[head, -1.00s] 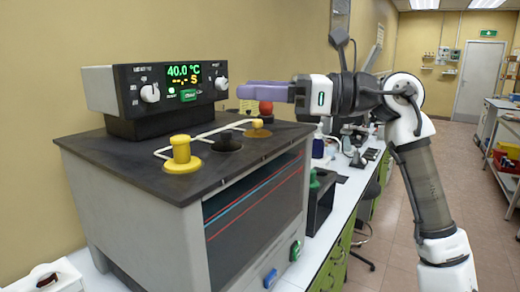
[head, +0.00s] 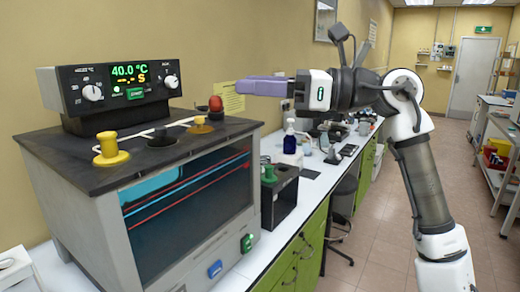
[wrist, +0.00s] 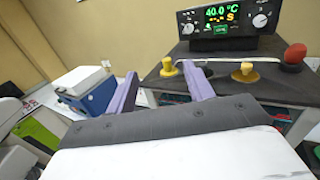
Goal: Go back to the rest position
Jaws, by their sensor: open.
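My gripper (head: 264,87) is in the head view, held in the air right of the bath's control box. Its purple fingers point left and hold nothing. In the wrist view the two fingers (wrist: 160,92) stand apart with a clear gap. The grey bath (head: 130,190) stands on the white bench, its display reading 40.0 °C. On its dark top are a yellow knob (head: 110,149), a white bent rod (head: 160,129), a dark knob and a red ball (head: 215,104). The wrist view also shows the display (wrist: 222,14) and the yellow knob (wrist: 168,66).
A black box with a green knob (head: 268,172) and a dark blue bottle (head: 289,138) stand on the bench (head: 312,180) beyond the bath. A blue and white device (wrist: 85,90) shows in the wrist view. The tiled floor (head: 400,220) at right is open; shelves line the far right.

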